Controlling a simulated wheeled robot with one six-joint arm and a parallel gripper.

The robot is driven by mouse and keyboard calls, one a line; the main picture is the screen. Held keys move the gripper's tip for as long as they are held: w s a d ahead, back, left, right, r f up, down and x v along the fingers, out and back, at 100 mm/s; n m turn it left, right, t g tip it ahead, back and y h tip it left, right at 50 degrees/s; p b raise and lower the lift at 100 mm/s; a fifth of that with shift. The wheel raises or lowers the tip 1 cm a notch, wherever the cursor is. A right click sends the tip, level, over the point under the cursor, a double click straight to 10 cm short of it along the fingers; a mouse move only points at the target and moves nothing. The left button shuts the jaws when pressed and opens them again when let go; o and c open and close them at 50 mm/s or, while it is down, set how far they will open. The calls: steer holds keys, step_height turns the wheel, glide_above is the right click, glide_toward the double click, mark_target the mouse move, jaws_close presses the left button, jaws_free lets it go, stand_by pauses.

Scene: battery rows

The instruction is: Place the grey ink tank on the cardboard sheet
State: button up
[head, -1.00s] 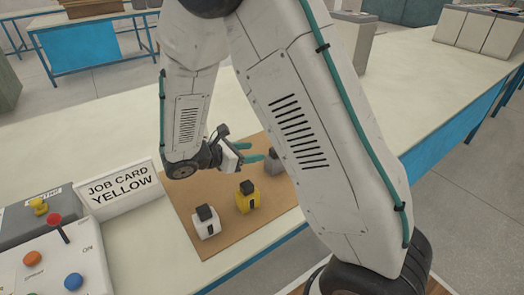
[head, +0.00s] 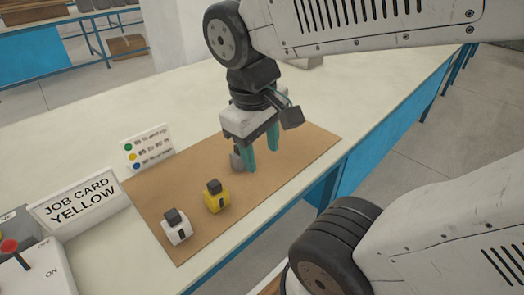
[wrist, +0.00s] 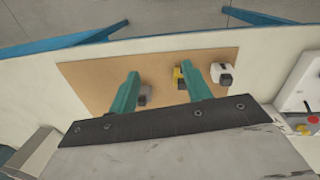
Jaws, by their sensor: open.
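The grey ink tank (head: 238,160) stands on the brown cardboard sheet (head: 300,150), at the far end of a row with a yellow tank (head: 216,197) and a white tank (head: 176,228). My gripper (head: 262,160) is open and empty, fingers pointing down over the sheet. In the head view its near finger partly covers the grey tank. In the wrist view the grey tank (wrist: 146,94) shows just right of the left finger, partly hidden. The yellow tank (wrist: 179,76) is beside the right finger and the white tank (wrist: 222,74) beyond it. Contact cannot be told.
A job card reading YELLOW (head: 76,203) and a small colour-dot sign (head: 148,147) stand left of the sheet. A control box (head: 35,270) with a red-knobbed lever is at lower left. The pale table is clear behind; its front edge runs close to the sheet.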

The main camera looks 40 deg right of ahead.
steer(key=shift+s+a+r+m+t+y, duration=0.25)
steer(key=shift+s+a+m+t+y, duration=0.15)
steer(key=shift+s, duration=0.1)
steer(key=shift+s+a+r+m+t+y, duration=0.25)
steer(key=shift+s+a+m+t+y, duration=0.05)
steer(key=shift+s+a, duration=0.15)
